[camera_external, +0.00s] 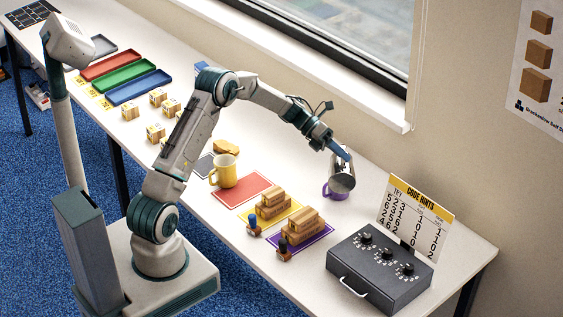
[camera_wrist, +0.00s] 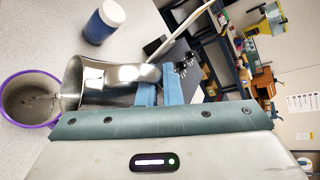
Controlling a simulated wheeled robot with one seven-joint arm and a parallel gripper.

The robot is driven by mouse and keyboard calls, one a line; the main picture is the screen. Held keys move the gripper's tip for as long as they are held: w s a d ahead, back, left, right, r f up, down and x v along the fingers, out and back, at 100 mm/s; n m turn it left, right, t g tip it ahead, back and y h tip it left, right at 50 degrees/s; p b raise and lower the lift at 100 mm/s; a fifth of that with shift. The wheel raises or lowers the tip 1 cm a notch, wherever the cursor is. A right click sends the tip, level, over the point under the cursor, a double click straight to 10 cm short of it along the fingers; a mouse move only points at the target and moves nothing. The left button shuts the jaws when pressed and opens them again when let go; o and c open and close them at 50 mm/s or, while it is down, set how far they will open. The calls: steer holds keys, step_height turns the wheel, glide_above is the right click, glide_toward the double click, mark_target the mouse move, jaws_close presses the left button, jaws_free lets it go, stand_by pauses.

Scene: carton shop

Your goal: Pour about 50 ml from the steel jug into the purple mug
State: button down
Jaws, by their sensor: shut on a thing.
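The steel jug (camera_external: 343,182) is tilted over the purple mug (camera_external: 329,193) on the right part of the table. My gripper (camera_external: 343,155) is shut on the jug, with its blue fingers against the jug's side. In the wrist view the jug (camera_wrist: 98,82) lies nearly on its side in the picture, its mouth towards the purple mug (camera_wrist: 53,120). The jug's lip is at the mug's rim; I cannot tell whether they touch. The mug stands upright and its grey inside shows. Whether liquid is flowing, and how much is in the mug, I cannot tell clearly.
A dark control box (camera_external: 375,270) and a code hints board (camera_external: 413,222) stand to the right. Stacked cartons (camera_external: 303,226) on coloured mats and a yellow mug (camera_external: 224,171) stand to the left. A blue-and-white jar (camera_wrist: 103,22) is near the jug.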

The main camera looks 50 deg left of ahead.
mark_target(342, 171)
steer(key=shift+m+t+y, duration=0.3)
steer(key=shift+m+y, duration=0.3)
steer(key=shift+y, duration=0.2)
steer(key=s+d+f+b, duration=0.1)
steer(key=b, duration=0.2)
steer(key=s+d+f+b, duration=0.1)
steer(key=b, duration=0.3)
steer(key=shift+s+d+f, duration=0.1)
steer(key=shift+s+f, duration=0.05)
steer(key=shift+f, duration=0.15)
steer(key=shift+s+d+r, duration=0.15)
steer(key=shift+r, duration=0.15)
steer(key=shift+s+d+f+b, duration=0.3)
steer(key=shift+f+b, duration=0.15)
steer(key=shift+b, duration=0.55)
steer(key=s+d+f+m+t+y+b, duration=0.1)
steer(key=d+f+m+t+y+b, duration=0.1)
steer(key=b, duration=0.5)
steer(key=s+d+f+m+t+y+b, duration=0.2)
steer(key=f+m+t+y+b, duration=0.1)
steer(key=f+b, duration=0.2)
steer(key=s+d+f+m+t+y+b, duration=0.2)
steer(key=f+y+b, duration=0.1)
steer(key=b, duration=0.6)
steer(key=shift+s+f, duration=0.15)
